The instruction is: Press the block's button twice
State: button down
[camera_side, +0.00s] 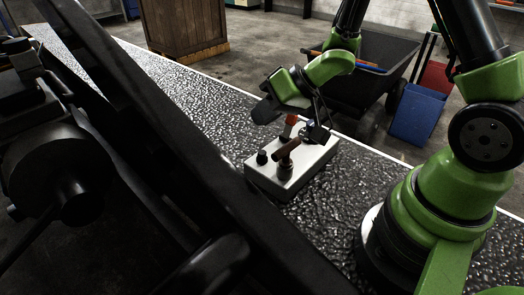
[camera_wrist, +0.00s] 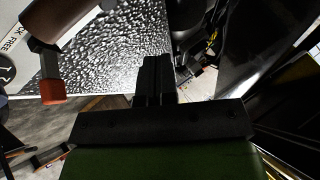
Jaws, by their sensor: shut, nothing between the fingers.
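The white block (camera_side: 312,168) lies on the dark textured belt in the side view. On its top are a brown bar handle (camera_side: 288,148), a short black knob (camera_side: 262,157) and a red-tipped part (camera_side: 291,120). I cannot tell for sure which is the button. My gripper (camera_side: 318,131) hangs at the block's far end; whether it touches is unclear. In the wrist view my gripper (camera_wrist: 156,63) is shut and empty, over the belt to the right of the block (camera_wrist: 20,55). The brown handle (camera_wrist: 58,18) and red tip (camera_wrist: 52,92) show at upper left there.
The textured belt (camera_side: 200,95) runs diagonally, with bare room left of the block. A dark frame beam (camera_side: 150,125) crosses the foreground. Behind stand a wooden crate (camera_side: 183,25), a dark cart (camera_side: 378,75) and a blue bin (camera_side: 417,113).

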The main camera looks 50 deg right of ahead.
aim_at(262, 156)
notch_tip(262, 156, up, 4)
jog(key=shift+f, duration=0.1)
dwell(0.4)
jog(key=shift+f, duration=4.4)
jog(key=shift+f, duration=0.1)
jog(key=shift+f, duration=0.3)
